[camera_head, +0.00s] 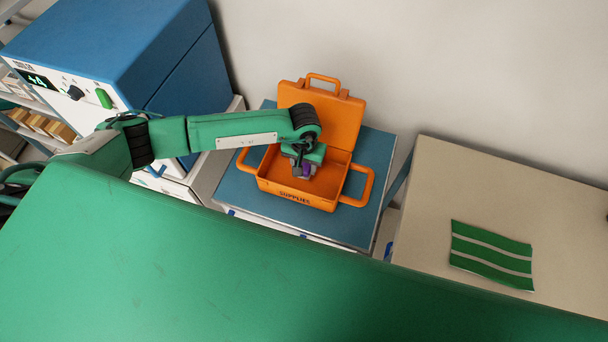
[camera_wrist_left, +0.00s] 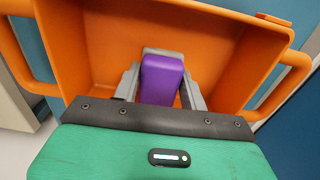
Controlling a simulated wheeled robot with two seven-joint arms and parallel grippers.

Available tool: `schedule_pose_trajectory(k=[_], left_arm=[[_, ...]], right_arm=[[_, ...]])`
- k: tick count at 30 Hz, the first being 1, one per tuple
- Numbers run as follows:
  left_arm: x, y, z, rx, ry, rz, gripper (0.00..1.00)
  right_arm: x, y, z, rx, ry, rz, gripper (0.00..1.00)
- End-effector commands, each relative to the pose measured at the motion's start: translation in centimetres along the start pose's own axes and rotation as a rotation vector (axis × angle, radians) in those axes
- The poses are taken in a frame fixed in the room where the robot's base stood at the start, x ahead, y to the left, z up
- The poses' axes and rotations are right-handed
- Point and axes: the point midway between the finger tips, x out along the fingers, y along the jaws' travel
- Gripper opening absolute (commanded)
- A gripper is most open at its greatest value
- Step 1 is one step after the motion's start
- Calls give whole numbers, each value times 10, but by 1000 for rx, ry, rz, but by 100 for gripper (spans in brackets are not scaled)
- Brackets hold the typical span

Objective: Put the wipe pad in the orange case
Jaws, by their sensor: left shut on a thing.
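The orange case (camera_head: 272,184) stands open on a blue-topped stand, its lid raised at the back and "SUPPLIES" on its front. My left gripper (camera_head: 304,172) is over the open case, pointing down into it. It is shut on a purple block-like thing, which I take to be the wipe pad (camera_head: 307,170). In the left wrist view the purple wipe pad (camera_wrist_left: 161,78) sits between the two grey fingers, with the orange case walls (camera_wrist_left: 62,40) around it. I cannot tell whether the pad touches the case floor. My right gripper is not in view.
The blue-topped stand (camera_head: 376,160) holds the case. A beige table (camera_head: 440,180) at the right carries a green-and-white striped cloth (camera_head: 490,255). A blue and white machine (camera_head: 120,50) stands at the left. A large green surface fills the foreground.

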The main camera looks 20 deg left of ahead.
Motion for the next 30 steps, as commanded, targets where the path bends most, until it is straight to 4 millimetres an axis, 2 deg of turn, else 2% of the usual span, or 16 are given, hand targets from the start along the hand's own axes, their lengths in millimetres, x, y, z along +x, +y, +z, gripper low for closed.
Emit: schedule_pose_trajectory(k=[5,12,20,25,26,29,30], left_arm=[[13,0,0,0,0,2,21],[47,0,0,-1,0,1,21],[46,0,-1,0,1,1,21],[51,0,-1,0,2,1,21],[51,0,-1,0,2,1,45],[50,0,-1,0,1,1,64],[50,0,-1,0,1,1,64]], right_arm=[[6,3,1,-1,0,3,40],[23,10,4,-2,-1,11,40],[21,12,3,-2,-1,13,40],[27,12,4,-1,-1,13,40],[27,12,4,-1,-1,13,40],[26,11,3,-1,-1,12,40],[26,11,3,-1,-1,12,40]])
